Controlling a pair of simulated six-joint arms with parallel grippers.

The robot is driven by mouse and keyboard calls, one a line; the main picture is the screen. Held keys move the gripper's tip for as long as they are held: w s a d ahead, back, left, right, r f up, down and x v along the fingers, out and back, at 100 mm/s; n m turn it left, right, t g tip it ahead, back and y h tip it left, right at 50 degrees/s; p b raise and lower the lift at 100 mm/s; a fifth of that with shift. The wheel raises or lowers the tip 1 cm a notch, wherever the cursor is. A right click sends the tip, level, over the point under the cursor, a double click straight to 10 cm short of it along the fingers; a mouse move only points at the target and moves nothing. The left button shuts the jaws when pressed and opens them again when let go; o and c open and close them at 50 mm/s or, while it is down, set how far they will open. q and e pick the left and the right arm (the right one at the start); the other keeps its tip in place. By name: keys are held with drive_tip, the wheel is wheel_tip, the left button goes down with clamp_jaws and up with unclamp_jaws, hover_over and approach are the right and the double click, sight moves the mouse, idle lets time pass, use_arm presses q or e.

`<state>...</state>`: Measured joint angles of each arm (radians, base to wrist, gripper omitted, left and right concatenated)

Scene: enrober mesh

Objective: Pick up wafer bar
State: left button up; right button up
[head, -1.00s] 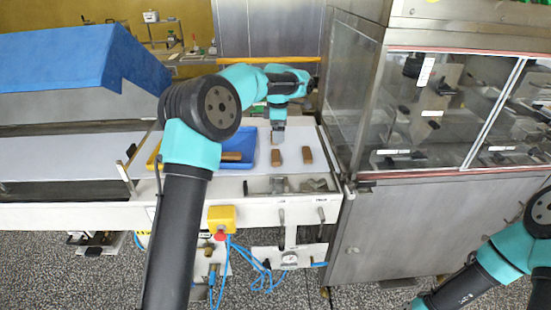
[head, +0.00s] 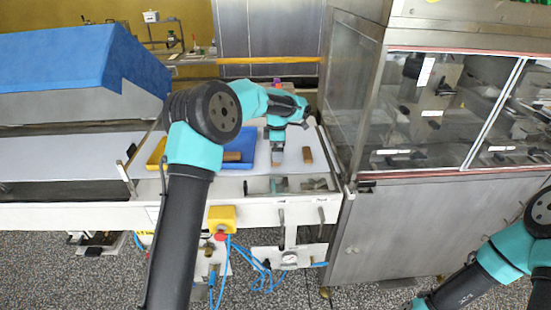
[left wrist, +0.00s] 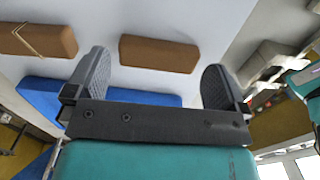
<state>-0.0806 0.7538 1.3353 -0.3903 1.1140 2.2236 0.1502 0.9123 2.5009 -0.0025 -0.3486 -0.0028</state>
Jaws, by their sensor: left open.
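A brown wafer bar (left wrist: 158,53) lies on the pale belt in the left wrist view, in line with the gap between my left gripper's fingers. A further bar (head: 232,156) sits at the blue tray (head: 243,141). My right gripper is out of view.
A yellow tray (head: 156,154) lies left of the blue one. A steel cabinet with glass doors (head: 450,105) stands close on the right of the belt (head: 293,135). A blue-covered hood (head: 70,62) stands on the left. Small metal parts (head: 315,184) lie along the front edge.

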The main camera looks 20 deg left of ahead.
use_arm(q)
drive_tip(key=shift+f, duration=1.3)
drive_tip(key=shift+c, duration=0.4)
drive_tip(key=c, duration=0.4)
drive_tip(key=shift+r, duration=0.1)
drive_tip(key=shift+r, duration=1.6)
drive_tip(key=shift+s+d+r, duration=0.1)
drive_tip(key=shift+s+r, duration=0.05)
drive_tip(key=shift+s, duration=0.1)
drive_tip(key=s+d, duration=0.2)
drive_tip(key=s, duration=0.2)
drive_tip(key=s+d+r, duration=0.1)
drive_tip(key=s, duration=0.4)
drive_tip(key=s+d, duration=0.2)
drive_tip(key=s, duration=0.3)
drive_tip(key=shift+s+d+r, duration=0.2)
drive_tip(key=shift+s+d, duration=0.05)
drive_tip(key=shift+d, duration=0.05)
